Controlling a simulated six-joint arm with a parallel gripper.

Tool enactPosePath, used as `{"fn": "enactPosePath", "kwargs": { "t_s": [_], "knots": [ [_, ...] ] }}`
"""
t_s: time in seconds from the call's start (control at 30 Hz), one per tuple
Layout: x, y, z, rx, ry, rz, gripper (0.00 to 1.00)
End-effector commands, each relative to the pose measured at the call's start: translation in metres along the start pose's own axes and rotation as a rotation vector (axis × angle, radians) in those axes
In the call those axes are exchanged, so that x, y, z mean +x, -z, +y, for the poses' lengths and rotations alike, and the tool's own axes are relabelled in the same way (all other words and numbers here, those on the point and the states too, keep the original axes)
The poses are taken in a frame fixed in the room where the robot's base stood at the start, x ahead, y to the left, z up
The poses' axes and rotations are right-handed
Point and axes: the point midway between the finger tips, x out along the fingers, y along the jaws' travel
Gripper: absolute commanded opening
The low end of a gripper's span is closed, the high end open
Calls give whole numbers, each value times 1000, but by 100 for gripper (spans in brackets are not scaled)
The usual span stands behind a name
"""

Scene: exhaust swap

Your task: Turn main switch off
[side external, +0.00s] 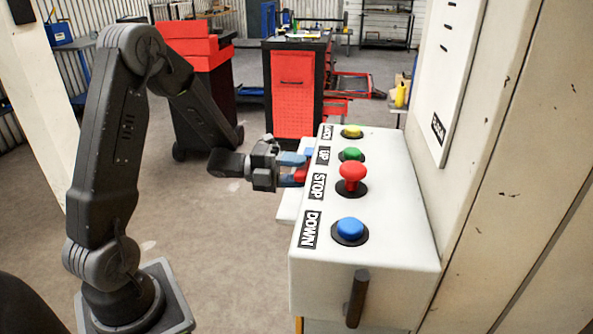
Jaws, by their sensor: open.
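A white control box (395,240) stands at the right, with labelled buttons on its sloping top. My gripper (297,169) is at the box's left side, its blue-tipped fingers pointing right toward it. The fingers are open, with a gap between them. A small red part (301,175) shows at the fingertips, near the box's left face. It may be the main switch, but no label for it can be read. Most of it is hidden by the fingers, so its setting and whether they touch it cannot be told.
The top carries a yellow button (352,131), a green UP button (351,154), a red STOP mushroom button (351,175) and a blue DOWN button (350,229). A dark handle (357,298) sticks out at the front. Red tool cabinets (296,95) stand behind. The floor at left is clear.

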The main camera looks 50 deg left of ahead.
Motion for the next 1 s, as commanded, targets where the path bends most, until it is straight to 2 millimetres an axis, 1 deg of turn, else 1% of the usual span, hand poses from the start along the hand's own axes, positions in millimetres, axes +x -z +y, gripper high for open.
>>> {"fn": "enactPosePath", "kwargs": {
  "t_s": [0.1, 0.3, 0.37, 0.77, 0.8, 1.0],
  "knots": [
    [3, 0, 0, 0, 0, 0, 45],
    [3, 0, 0, 0, 0, 0, 45],
    [3, 0, 0, 0, 0, 0, 40],
    [3, 0, 0, 0, 0, 0, 2],
    [3, 0, 0, 0, 0, 0, 0],
    [3, 0, 0, -8, 0, 0, 0]
  ]
}}
